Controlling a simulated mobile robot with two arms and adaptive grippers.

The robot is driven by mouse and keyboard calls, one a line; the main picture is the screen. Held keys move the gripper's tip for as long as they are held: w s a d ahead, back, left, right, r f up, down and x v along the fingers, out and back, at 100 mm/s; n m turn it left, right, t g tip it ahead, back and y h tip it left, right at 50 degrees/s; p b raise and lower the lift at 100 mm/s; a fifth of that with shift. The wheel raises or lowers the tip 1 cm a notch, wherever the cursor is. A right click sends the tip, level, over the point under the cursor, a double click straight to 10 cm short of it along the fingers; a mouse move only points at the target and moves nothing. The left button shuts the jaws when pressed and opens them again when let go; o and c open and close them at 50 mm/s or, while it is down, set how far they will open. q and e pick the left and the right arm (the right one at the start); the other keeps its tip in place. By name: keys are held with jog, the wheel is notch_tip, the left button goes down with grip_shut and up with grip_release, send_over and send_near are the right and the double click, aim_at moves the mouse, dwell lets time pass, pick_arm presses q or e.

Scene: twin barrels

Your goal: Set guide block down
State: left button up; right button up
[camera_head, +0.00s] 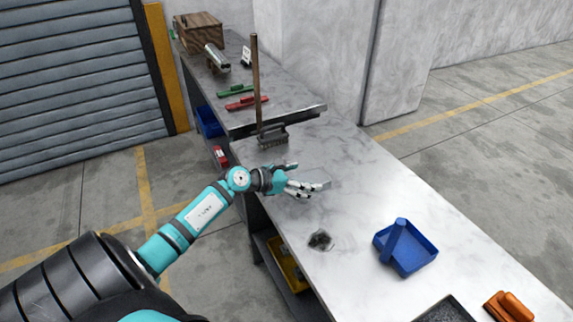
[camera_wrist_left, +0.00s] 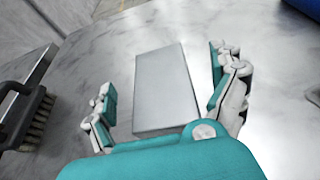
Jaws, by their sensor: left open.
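The guide block looks like a plain grey rectangular block (camera_wrist_left: 165,88), lying flat on the marble-like worktop (camera_head: 365,190). In the head view the block (camera_head: 316,177) is partly hidden behind my left gripper (camera_head: 305,188). In the left wrist view my left gripper (camera_wrist_left: 165,95) is open, with its fingers on either side of the block. Gaps show between the fingers and the block's sides. My right gripper is in neither view.
A brush (camera_head: 272,137) with an upright wooden handle stands behind the gripper. A blue tray (camera_head: 405,262) and an orange-handled tool (camera_head: 509,306) lie to the right. Green and red tools (camera_head: 246,103) lie farther back.

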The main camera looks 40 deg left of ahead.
pick_arm(q)
jog(key=b+v, duration=0.1)
jog(key=v, duration=0.7)
jog(key=shift+s+f, duration=0.1)
jog(key=shift+s, duration=0.05)
jog(key=shift+s+a+r, duration=0.25)
jog(key=shift+s+r, duration=0.1)
jog(key=shift+s, duration=0.05)
dwell(0.9)
